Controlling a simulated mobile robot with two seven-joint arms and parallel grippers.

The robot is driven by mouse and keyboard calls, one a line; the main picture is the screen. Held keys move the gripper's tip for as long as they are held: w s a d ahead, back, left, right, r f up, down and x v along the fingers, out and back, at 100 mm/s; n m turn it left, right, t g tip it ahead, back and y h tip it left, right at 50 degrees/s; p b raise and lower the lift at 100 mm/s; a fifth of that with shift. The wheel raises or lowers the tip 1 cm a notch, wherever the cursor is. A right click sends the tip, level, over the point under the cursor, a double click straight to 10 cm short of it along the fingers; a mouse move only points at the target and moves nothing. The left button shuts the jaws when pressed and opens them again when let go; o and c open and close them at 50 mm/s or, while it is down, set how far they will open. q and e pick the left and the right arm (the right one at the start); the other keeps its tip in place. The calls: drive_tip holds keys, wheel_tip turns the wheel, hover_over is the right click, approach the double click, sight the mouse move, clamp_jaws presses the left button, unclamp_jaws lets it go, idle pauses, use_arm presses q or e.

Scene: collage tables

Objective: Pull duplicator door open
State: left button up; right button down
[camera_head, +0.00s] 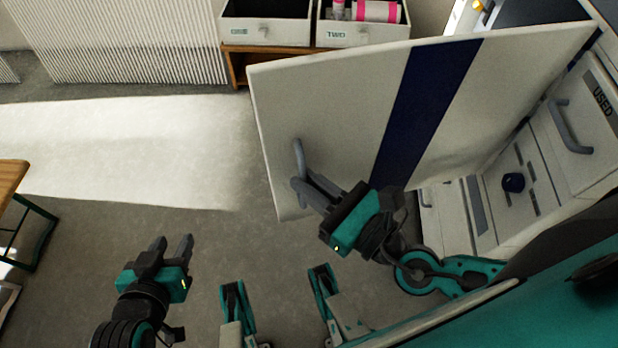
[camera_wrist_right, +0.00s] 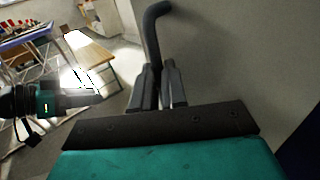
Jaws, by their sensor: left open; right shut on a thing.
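The duplicator door (camera_head: 330,98) is a large pale panel with a dark blue vertical stripe. It stands swung out, well away from the machine body (camera_head: 490,205) at the right. A grey bar handle (camera_head: 299,160) is fixed near its free left edge. My right gripper (camera_head: 304,188) is shut on the handle. In the right wrist view the handle (camera_wrist_right: 151,35) rises from between my right fingers (camera_wrist_right: 158,85). My left gripper (camera_head: 175,245) is open and empty, above the floor left of the door, touching nothing.
Two bins marked ONE (camera_head: 268,31) and TWO (camera_head: 361,33) stand on a wooden shelf behind the door. The machine has a USED drawer (camera_head: 585,105) and a dark knob (camera_head: 513,183). A wooden table (camera_head: 12,178) is at the left edge. The floor between is clear.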

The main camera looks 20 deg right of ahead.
idle(0.3)
drive_tip(key=c, duration=1.2)
unclamp_jaws()
drive_tip(key=shift+o, duration=0.2)
drive_tip(key=v, duration=1.3)
